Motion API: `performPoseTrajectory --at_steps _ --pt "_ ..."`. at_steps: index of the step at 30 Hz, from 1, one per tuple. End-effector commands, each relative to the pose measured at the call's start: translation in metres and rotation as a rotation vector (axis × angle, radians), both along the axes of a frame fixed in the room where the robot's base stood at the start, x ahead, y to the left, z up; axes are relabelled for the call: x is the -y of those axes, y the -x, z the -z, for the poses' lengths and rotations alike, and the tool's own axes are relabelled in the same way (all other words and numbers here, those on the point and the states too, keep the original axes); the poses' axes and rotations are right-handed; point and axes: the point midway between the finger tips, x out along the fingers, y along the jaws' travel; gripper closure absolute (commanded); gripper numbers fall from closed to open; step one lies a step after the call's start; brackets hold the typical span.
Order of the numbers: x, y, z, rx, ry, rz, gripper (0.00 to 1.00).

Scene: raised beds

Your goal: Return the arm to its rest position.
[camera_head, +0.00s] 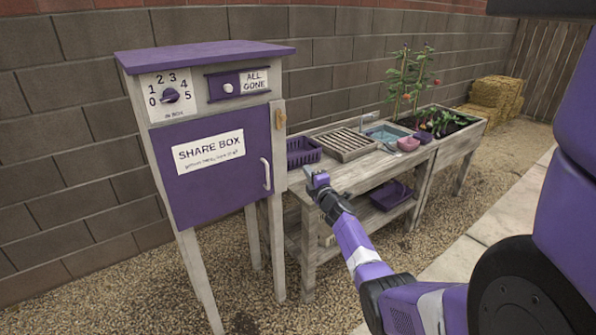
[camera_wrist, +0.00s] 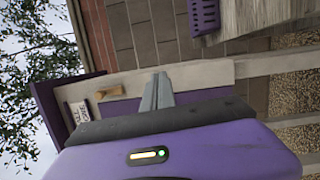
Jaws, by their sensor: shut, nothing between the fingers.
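My gripper (camera_head: 317,181) is at the end of my purple arm, which reaches from the lower right in the head view. It is in front of the wooden bench (camera_head: 352,180), close to its left end and right of the purple share box (camera_head: 205,156). In the wrist view the gripper's fingers (camera_wrist: 157,90) are together with nothing between them. The share box door is shut, with its handle (camera_head: 265,174) on the right edge. The wrist view is turned sideways and shows part of the share box (camera_wrist: 60,108).
A purple basket (camera_head: 303,151), a slatted rack (camera_head: 345,144) and a sink (camera_head: 388,133) are on the bench. A purple bin (camera_head: 391,195) sits on its lower shelf. A raised bed with plants (camera_head: 440,122) stands beyond. Open gravel (camera_head: 262,316) lies in front.

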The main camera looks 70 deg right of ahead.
Motion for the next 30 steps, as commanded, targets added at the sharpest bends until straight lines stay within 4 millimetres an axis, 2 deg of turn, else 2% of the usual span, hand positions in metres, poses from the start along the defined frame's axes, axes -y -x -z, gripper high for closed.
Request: performPoseTrajectory --at_steps 3,14,18,20,23,26,29,30 --pt "0.001 0.006 0.000 0.001 -0.001 -0.001 1.00" --pt "0.002 0.007 0.001 0.030 -0.026 0.000 1.00" --pt "0.006 0.008 -0.037 0.166 -0.050 0.002 1.00" --pt "0.000 0.011 -0.051 0.246 -0.067 0.001 1.00" --pt "-0.028 0.007 -0.055 0.369 -0.120 -0.022 1.00" --pt "-0.064 -0.004 -0.052 0.475 -0.183 -0.059 1.00" --pt "-0.108 -0.015 -0.043 0.572 -0.259 -0.101 1.00" --pt "-0.129 -0.019 -0.038 0.611 -0.295 -0.119 1.00"
